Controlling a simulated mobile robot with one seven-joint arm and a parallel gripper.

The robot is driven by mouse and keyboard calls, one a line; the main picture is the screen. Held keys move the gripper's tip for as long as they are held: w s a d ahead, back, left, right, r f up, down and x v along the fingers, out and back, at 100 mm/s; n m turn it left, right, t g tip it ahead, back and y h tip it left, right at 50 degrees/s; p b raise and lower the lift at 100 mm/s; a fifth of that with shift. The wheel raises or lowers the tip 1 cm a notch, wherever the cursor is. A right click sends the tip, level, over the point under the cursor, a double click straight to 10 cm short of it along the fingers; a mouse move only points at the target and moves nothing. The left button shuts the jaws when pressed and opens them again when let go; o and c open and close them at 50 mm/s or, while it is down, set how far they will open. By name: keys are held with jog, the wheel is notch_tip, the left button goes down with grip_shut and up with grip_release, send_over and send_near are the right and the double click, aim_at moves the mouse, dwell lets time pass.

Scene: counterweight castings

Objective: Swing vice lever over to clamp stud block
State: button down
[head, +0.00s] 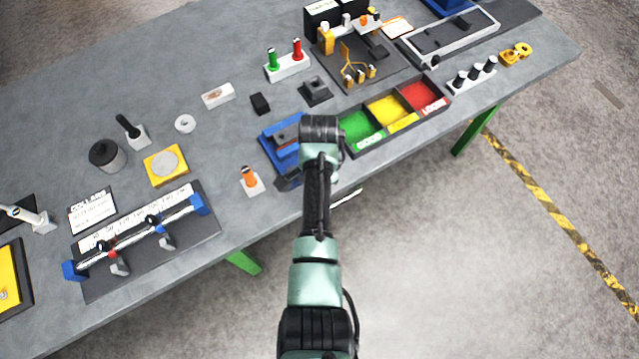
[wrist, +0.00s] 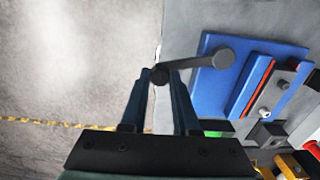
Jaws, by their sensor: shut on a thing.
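The blue vice (wrist: 212,88) sits at the table's edge in the wrist view. In the head view the vice (head: 268,139) is partly hidden behind my arm. Its grey lever (wrist: 192,66) runs from a round pivot on the blue body out to a dark knob at its left end, past the table edge. My gripper (wrist: 162,78) is shut on the lever at this knob, with both fingertips against it. A grey block with a small round stud, likely the stud block (wrist: 272,92), lies beside a red-orange strip on the vice. Whether the jaw touches it I cannot tell.
A tray with green, yellow and red compartments (head: 398,127) stands right of the vice. A small orange-topped piece (head: 250,181) stands to its left. A dark block (head: 316,91) and a black cube (head: 260,103) are behind. Open floor lies in front of the table.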

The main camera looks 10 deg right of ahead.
jog(key=shift+s+a+m, duration=0.2)
jog(key=shift+a+m, duration=0.1)
jog(key=shift+m, duration=0.2)
jog(key=c, duration=0.7)
grip_release()
jog(key=shift+a, duration=0.1)
jog(key=shift+o, duration=0.2)
notch_tip(320, 180, up, 13)
jog(key=b, duration=0.1)
jog(key=shift+b, duration=0.4)
